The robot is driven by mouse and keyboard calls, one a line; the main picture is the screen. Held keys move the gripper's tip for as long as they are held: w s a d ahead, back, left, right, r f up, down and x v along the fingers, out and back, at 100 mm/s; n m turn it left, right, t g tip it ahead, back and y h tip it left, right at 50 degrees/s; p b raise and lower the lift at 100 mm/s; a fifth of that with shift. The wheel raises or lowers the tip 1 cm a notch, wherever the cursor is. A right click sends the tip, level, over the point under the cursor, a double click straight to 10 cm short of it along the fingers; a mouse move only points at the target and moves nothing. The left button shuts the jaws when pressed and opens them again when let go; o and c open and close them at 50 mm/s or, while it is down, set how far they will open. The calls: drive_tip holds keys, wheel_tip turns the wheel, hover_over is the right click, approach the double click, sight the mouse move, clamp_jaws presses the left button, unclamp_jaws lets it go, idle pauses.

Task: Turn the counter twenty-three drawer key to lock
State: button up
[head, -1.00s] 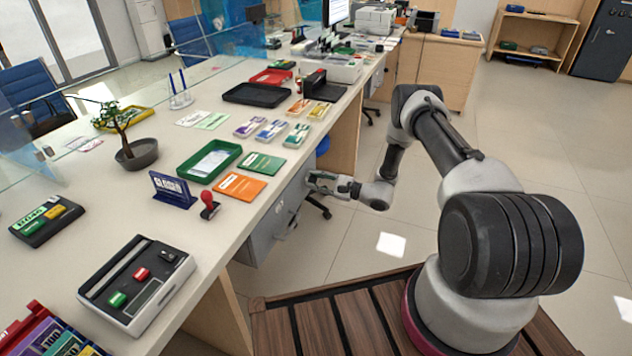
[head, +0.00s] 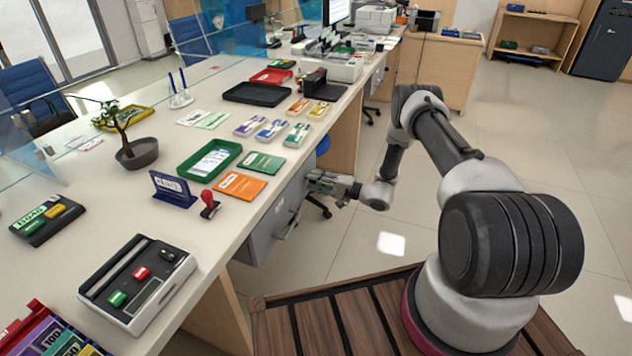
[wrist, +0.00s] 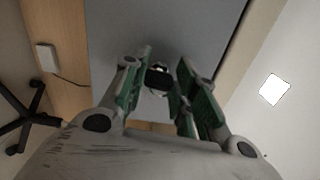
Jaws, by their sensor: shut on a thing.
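The grey drawer unit (head: 272,228) hangs under the counter, with a handle on its front. My gripper (head: 313,180) is at the upper right of its front, near the counter's underside. In the wrist view my gripper (wrist: 166,82) has its green-padded fingers on either side of a small dark key head (wrist: 158,78). The key stands at the grey drawer front (wrist: 165,30), with a pale ring of the lock just behind it. The key's exact angle is hard to tell. In the head view the key is hidden by my gripper.
The counter top (head: 225,240) carries a red stamp (head: 209,204), an orange booklet (head: 240,186) and a green tray (head: 211,160) above the drawer. A wheeled chair base (wrist: 30,118) stands near my gripper. The floor to the right is clear.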

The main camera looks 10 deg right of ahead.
drive_tip(key=shift+o, duration=0.2)
drive_tip(key=shift+n, duration=0.6)
drive_tip(key=o, duration=1)
drive_tip(key=shift+d, duration=0.1)
drive_tip(key=v, duration=1.2)
